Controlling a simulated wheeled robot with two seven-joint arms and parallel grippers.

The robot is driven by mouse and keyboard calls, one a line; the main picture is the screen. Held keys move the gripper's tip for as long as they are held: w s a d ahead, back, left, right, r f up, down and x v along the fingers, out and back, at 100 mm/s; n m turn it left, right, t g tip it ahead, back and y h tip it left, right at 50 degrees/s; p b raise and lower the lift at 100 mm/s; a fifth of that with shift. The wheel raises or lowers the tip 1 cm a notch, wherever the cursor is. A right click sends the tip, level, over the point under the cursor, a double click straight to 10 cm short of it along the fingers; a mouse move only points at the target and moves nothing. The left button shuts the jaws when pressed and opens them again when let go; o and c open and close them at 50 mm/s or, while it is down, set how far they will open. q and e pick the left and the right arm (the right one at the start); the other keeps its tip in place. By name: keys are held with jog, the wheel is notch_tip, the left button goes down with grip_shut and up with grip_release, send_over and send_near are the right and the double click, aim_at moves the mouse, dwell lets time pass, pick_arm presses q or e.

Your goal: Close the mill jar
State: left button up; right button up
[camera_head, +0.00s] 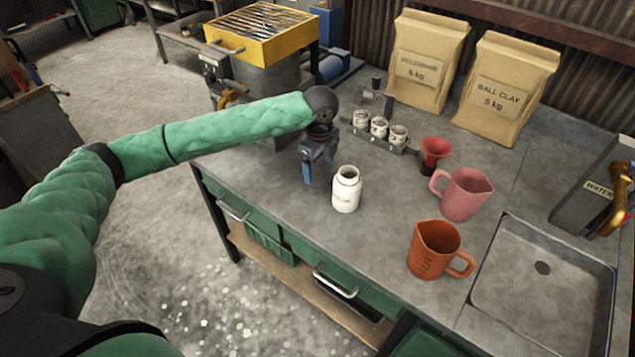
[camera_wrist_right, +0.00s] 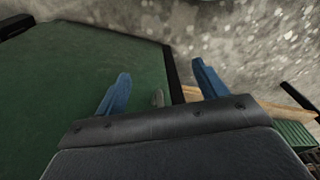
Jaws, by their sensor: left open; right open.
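A white mill jar (camera_head: 346,189) stands upright on the grey bench in the head view. Its neck and rim show at the top, and no lid is seen on it. My left gripper (camera_head: 309,178) points down just left of the jar and apart from it. Its blue fingers are open, with nothing seen between them. My right gripper (camera_wrist_right: 160,92) shows only in the right wrist view. Its two blue fingers stand wide apart and are empty, over the floor and a green surface. I cannot make out the jar's lid in either view.
A pink jug (camera_head: 465,194), an orange jug (camera_head: 434,250) and a red funnel (camera_head: 433,152) stand right of the jar. A rack of small pots (camera_head: 378,127) stands behind. The sink (camera_head: 500,310) is at right, two clay bags (camera_head: 508,88) at the back.

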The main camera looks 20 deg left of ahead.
aim_at(317, 183)
pick_arm(q)
jog(key=shift+f, duration=0.1)
jog(key=shift+s+f, duration=0.1)
jog(key=shift+f, duration=0.05)
jog(key=f, duration=0.1)
jog(key=f+p, duration=0.2)
jog(key=shift+s+a+f, duration=0.15)
jog(key=shift+s+a, duration=0.05)
jog(key=shift+s, duration=0.05)
jog(key=shift+f+p, duration=0.3)
jog(key=shift+f, duration=0.45)
pick_arm(e)
notch_tip(317, 183, down, 7)
jog(key=s+d, duration=0.1)
jog(key=d, duration=0.1)
jog(key=shift+s, duration=0.35)
pick_arm(q)
jog(key=shift+c, duration=0.5)
pick_arm(e)
jog(key=shift+r, duration=0.1)
pick_arm(q)
jog(key=c, duration=1)
jog(key=shift+c, duration=0.2)
pick_arm(e)
jog(key=shift+w, duration=0.1)
